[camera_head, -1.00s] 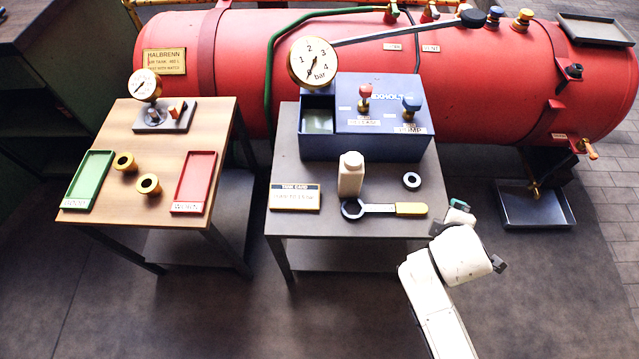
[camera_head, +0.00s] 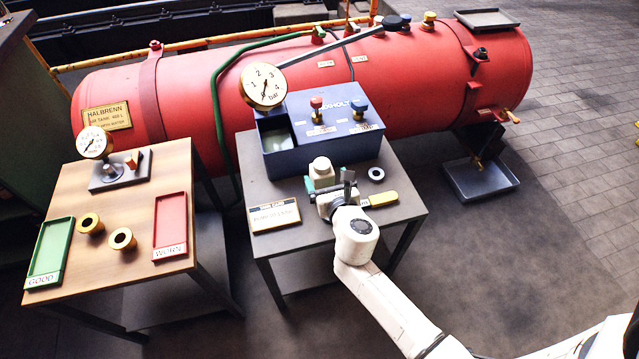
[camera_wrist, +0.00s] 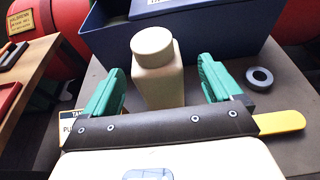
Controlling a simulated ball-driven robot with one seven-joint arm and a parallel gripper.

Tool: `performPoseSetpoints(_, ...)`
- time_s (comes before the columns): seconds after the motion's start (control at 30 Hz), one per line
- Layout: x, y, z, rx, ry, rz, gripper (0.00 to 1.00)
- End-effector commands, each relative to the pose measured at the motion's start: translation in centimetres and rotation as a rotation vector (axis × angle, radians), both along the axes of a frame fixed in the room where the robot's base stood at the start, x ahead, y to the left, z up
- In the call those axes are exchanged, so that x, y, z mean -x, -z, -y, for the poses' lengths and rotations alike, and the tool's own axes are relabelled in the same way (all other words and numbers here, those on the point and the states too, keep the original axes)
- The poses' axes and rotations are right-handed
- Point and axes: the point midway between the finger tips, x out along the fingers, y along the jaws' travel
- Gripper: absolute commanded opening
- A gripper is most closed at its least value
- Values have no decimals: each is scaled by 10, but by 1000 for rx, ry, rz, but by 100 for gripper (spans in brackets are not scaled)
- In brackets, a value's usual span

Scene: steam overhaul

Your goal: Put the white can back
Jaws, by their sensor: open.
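The white can (camera_head: 321,170) is a cream-white bottle with a round cap. It stands upright on the grey table (camera_head: 295,243), in front of the blue box (camera_head: 322,153). My gripper (camera_head: 324,190) is over the front of this table, close to the can. In the wrist view the can (camera_wrist: 157,72) stands between the two green fingers of my gripper (camera_wrist: 162,92), which are spread apart with a visible gap on each side. The can's lower part is hidden behind the gripper's dark bar.
A wrench with a yellow handle (camera_head: 381,199) lies partly hidden under my gripper. A grey ring (camera_head: 376,174) lies right of the can, and a card (camera_head: 274,215) lies left. A wooden table (camera_head: 110,215) stands at the left, and a red tank (camera_head: 420,80) lies behind.

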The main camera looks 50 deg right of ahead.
Motion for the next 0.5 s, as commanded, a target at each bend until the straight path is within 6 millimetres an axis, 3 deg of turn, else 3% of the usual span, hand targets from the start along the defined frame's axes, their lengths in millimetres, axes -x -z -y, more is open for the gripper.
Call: performPoseSetpoints(0.5,-45,17,25,-2,3,0,92)
